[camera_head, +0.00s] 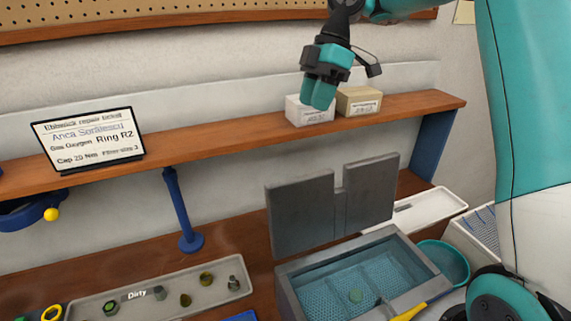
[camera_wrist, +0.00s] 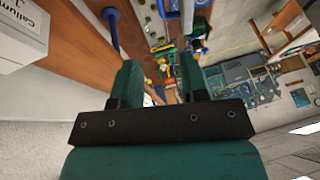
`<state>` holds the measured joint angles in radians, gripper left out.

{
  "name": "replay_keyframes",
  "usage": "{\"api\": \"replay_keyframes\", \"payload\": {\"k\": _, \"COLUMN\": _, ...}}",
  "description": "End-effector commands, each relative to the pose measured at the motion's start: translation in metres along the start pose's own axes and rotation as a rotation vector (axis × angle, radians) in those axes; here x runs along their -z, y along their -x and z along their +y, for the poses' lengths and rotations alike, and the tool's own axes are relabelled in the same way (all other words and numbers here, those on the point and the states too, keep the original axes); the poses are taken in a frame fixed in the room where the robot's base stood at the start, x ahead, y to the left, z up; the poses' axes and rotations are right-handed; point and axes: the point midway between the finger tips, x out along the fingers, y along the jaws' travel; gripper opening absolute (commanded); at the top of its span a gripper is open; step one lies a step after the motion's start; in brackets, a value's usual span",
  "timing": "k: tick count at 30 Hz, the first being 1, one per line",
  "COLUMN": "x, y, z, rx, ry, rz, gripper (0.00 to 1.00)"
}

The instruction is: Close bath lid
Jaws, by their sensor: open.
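The bath (camera_head: 286,291) is a grey box at the lower right of the head view, with a blue mesh floor and a small green round part inside. Its grey lid (camera_head: 301,215) stands upright at the back edge, open, with a notch in its top. My gripper (camera_head: 319,92) is up at the shelf, above and behind the lid and well apart from it. Its teal fingers show in front of the white box on the shelf. In the wrist view my gripper (camera_wrist: 163,80) has its two fingers spread with nothing between them.
The wooden shelf (camera_head: 220,137) carries a white box (camera_head: 296,112), a tan box (camera_head: 358,101) and a sign (camera_head: 88,140). A yellow-handled tool (camera_head: 408,312) lies at the bath's front right. A teal bowl (camera_head: 459,262) stands to its right. The Dirty tray (camera_head: 205,296) with several fittings lies left.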

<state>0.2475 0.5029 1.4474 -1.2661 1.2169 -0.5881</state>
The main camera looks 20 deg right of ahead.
Motion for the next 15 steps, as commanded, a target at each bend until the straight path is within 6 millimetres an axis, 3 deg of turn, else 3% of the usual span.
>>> {"api": "replay_keyframes", "payload": {"k": 15, "x": -0.002, "y": -0.111, "z": -0.002, "rx": 0.003, "ry": -0.006, "rz": 0.001, "gripper": 0.4}}
